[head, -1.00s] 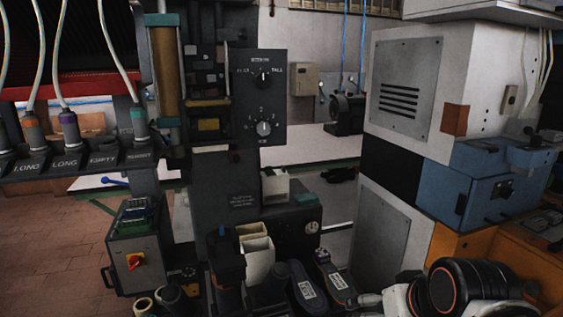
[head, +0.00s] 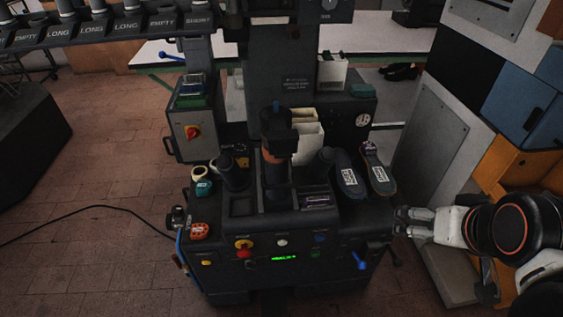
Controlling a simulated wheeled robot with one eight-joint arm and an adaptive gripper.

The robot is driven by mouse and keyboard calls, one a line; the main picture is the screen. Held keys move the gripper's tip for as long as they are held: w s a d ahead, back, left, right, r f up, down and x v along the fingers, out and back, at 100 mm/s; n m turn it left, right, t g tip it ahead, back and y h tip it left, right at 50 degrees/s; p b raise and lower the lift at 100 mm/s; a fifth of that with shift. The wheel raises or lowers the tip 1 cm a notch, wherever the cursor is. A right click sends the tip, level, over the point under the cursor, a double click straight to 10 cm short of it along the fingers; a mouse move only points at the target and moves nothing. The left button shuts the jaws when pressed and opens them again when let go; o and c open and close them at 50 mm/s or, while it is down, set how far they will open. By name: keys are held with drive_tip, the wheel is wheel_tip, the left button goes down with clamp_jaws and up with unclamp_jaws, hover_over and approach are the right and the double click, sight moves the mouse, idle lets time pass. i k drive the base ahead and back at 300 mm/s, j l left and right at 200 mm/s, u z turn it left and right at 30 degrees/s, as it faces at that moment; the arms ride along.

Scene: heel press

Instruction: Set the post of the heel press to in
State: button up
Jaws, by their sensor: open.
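The heel press stands in the middle of the head view, with a dark front console (head: 225,270). A dark upright post (head: 276,175) with an orange-brown band rises from the middle of its deck, in front of the dark column. I cannot tell from this view whether the post is in or out. My gripper (head: 404,221) is open and empty at the right of the press. Its fingers point left toward the console's right side, below the shoe soles, apart from the post.
Two shoe soles (head: 349,178) lie on the right of the deck. A blue-handled lever (head: 359,261) is at the front right. Shorter dark stubs flank the post.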

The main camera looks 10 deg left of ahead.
sight(280, 141)
drive_tip(key=k+l+u, duration=0.55)
drive_tip(key=l+u, duration=0.15)
